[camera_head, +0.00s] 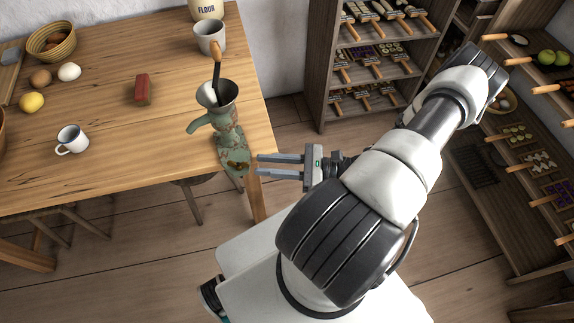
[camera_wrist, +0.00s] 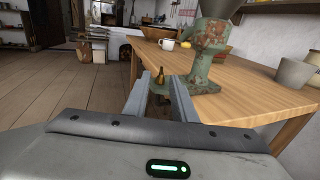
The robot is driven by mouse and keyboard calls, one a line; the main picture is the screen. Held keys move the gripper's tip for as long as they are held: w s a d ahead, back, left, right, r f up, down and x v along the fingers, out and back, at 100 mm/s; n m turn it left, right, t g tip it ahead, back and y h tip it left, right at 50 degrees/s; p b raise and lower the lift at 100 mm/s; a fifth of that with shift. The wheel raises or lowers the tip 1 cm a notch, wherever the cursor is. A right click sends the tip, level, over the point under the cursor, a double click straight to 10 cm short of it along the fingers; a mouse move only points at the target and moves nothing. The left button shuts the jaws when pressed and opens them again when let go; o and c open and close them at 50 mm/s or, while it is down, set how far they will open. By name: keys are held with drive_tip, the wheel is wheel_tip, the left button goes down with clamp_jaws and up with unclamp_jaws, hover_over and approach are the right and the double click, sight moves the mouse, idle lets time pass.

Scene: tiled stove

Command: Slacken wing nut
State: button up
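A worn green metal grinder (camera_head: 227,135) with a funnel top is clamped at the table's right edge; it also shows in the wrist view (camera_wrist: 209,45). A small brass-brown piece, seemingly the wing nut (camera_head: 238,167), sits low on its clamp. In the wrist view the wing nut (camera_wrist: 162,74) appears upright between my finger lines, beyond the tips. My gripper (camera_head: 258,164) is open, its two parallel fingers pointing left at the clamp, just short of the nut. In the wrist view, my gripper (camera_wrist: 161,80) has nothing between its fingers that I can see touching.
The wooden table (camera_head: 110,105) carries a grey mug (camera_head: 210,37), a white cup (camera_head: 72,139), a red block (camera_head: 142,89) and a lemon (camera_head: 32,102). A stool (camera_head: 190,181) stands under the table. Shelves (camera_head: 322,60) stand behind at right. Floor beside the table is clear.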

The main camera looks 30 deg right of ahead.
drive_tip(key=v, duration=0.5)
drive_tip(key=shift+d, duration=0.15)
